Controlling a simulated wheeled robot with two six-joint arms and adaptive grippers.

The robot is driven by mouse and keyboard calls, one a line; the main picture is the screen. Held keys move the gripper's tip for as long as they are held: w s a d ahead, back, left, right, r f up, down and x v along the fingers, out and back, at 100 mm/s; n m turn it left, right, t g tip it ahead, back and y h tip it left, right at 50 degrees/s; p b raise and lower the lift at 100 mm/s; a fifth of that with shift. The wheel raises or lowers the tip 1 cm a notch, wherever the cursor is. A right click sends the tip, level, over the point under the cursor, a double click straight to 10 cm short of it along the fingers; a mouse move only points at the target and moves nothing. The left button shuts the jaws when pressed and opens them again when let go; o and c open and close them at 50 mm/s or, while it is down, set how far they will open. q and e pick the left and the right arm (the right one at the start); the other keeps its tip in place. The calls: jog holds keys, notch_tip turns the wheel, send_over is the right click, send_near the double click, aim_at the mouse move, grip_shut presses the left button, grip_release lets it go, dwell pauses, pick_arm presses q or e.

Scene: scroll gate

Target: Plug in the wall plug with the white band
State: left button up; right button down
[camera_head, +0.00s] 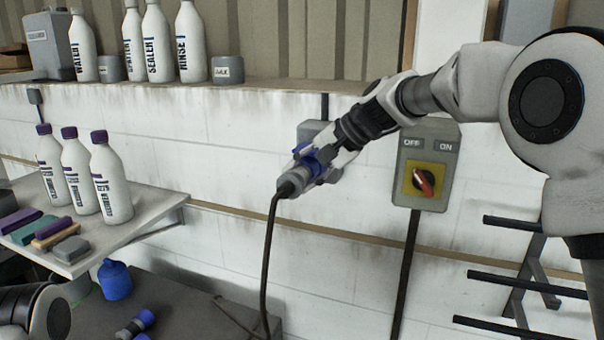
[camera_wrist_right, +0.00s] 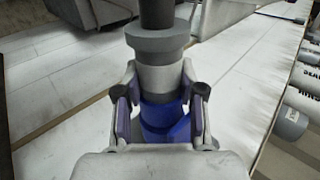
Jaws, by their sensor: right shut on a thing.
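My right gripper (camera_head: 322,165) is shut on a plug (camera_head: 292,183) in front of the wall. The plug has a blue part and a grey back end, from which a dark cable (camera_head: 267,250) hangs down. In the right wrist view the held plug (camera_wrist_right: 155,80) shows a white band between grey parts, with the blue part between the fingers (camera_wrist_right: 160,108). A grey wall box (camera_head: 311,130) is partly hidden behind the gripper; whether the plug touches it cannot be told. Another blue and grey plug (camera_head: 130,330) lies on the low bench. My left gripper is out of view.
A switch box (camera_head: 424,165) with a red knob is on the wall to the right. Dark rack bars (camera_head: 520,285) stick out at lower right. White bottles (camera_head: 110,180) stand on a side shelf (camera_head: 150,208); more stand on the ledge above. A blue bottle (camera_head: 116,281) stands below.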

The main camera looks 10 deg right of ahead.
jog(key=shift+w+d+p, duration=0.15)
jog(key=shift+w+p, duration=0.1)
jog(key=shift+p, duration=0.5)
dwell(1.3)
jog(key=c, duration=0.5)
grip_release()
jog(key=shift+c, duration=0.2)
jog(key=o, duration=0.5)
jog(key=shift+o, duration=0.2)
jog(key=v, duration=1.2)
